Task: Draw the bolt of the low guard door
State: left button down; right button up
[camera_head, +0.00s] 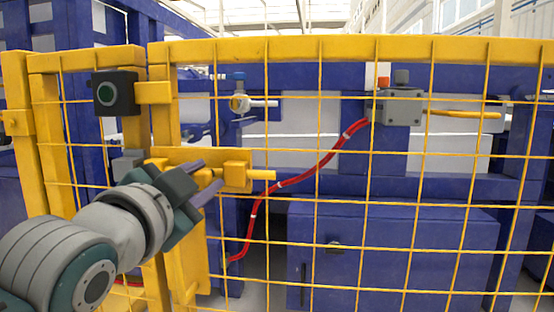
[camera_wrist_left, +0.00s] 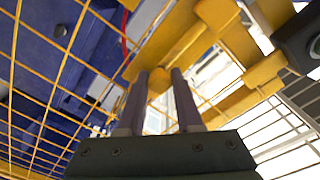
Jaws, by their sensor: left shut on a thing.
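The low guard door (camera_head: 345,48) is a yellow frame with wire mesh, upright across the head view. Its yellow bolt (camera_head: 262,175) lies level on a yellow plate (camera_head: 190,154) near the door's left edge. The bolt's rod end sticks out to the right of its block. My left gripper (camera_head: 209,179) reaches in from the left at the bolt. In the left wrist view its two dark fingers stand on either side of a yellow knob (camera_wrist_left: 160,78), shut on it. The fingers partly hide the bolt's middle in the head view. My right gripper is not in view.
A dark box with a green button (camera_head: 115,93) sits on the yellow post left of the door. Behind the mesh are a red hose (camera_head: 318,163), a small valve (camera_head: 240,102), a grey box (camera_head: 398,107) and blue cabinets (camera_head: 400,250).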

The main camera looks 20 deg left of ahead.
pick_arm(q)
jog(key=shift+d, duration=0.5)
jog(key=shift+a, duration=0.4)
jog(key=c, duration=0.6)
grip_release()
jog(key=shift+w+d, duration=0.1)
jog(key=shift+d, duration=0.15)
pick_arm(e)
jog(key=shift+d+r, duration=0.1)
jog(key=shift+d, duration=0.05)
pick_arm(q)
jog(key=shift+a, duration=0.1)
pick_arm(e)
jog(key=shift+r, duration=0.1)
